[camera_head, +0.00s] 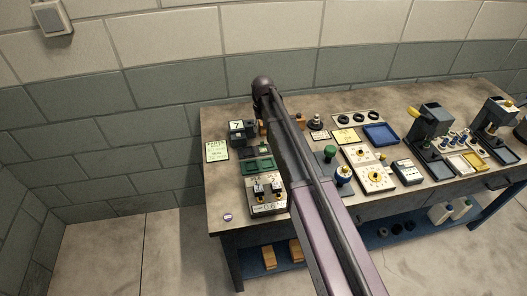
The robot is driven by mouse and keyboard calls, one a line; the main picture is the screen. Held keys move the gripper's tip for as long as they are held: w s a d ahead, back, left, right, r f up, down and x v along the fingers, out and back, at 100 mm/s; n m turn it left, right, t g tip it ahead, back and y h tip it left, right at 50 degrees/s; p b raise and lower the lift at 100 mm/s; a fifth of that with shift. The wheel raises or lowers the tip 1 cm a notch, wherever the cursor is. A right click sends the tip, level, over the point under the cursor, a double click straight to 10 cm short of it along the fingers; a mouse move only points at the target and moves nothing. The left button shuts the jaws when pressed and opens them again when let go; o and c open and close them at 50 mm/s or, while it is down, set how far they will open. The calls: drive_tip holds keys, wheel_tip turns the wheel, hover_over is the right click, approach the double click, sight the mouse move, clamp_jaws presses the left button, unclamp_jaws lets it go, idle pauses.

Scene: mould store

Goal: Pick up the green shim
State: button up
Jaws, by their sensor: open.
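I cannot pick out the green shim for certain at this size. A dark green flat piece (257,166) lies on the left part of the bench (225,186), just left of my arm. A round green knob (330,151) stands to the right of my arm and looks too thick for a shim. My arm crosses the middle of the bench and hides a strip of it. My gripper does not show in this view.
A grey box with a white panel (267,208) and a block marked 7 (242,131) stand left of my arm. A blue tray (381,134), a yellow-dial panel (376,178) and dark machines (428,122) stand right. The bench's front left corner is mostly clear.

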sight(263, 147)
drive_tip(key=shift+f+b, duration=1.2)
drive_tip(key=shift+f, duration=0.25)
drive_tip(key=shift+f+b, duration=2.6)
drive_tip(key=c, duration=0.8)
